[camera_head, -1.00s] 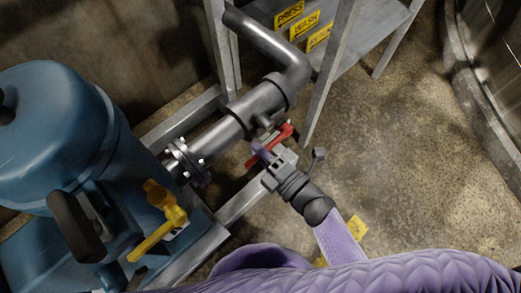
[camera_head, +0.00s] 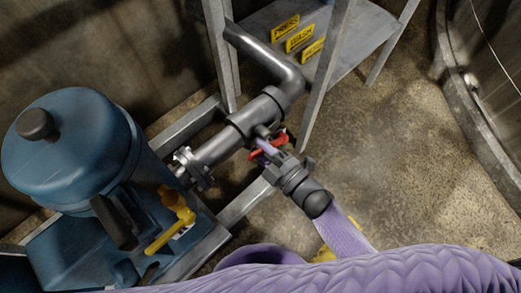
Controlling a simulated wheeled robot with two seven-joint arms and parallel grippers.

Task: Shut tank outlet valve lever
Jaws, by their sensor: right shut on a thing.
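A red valve lever (camera_head: 280,139) sits beside the grey pipe (camera_head: 217,146), partly hidden by my gripper. My right gripper (camera_head: 266,148) reaches up from the bottom right and is shut on the red lever. Its purple fingertips cover the lever's middle, and red shows on both sides of them. A yellow lever (camera_head: 168,233) is on the blue pump unit at the lower left, apart from my gripper. My left gripper is not in view.
The blue tank (camera_head: 70,150) stands at the left. Metal frame legs (camera_head: 327,75) rise close behind the pipe, with yellow labels (camera_head: 299,38) on the panel. A large round vessel (camera_head: 490,80) is at the right.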

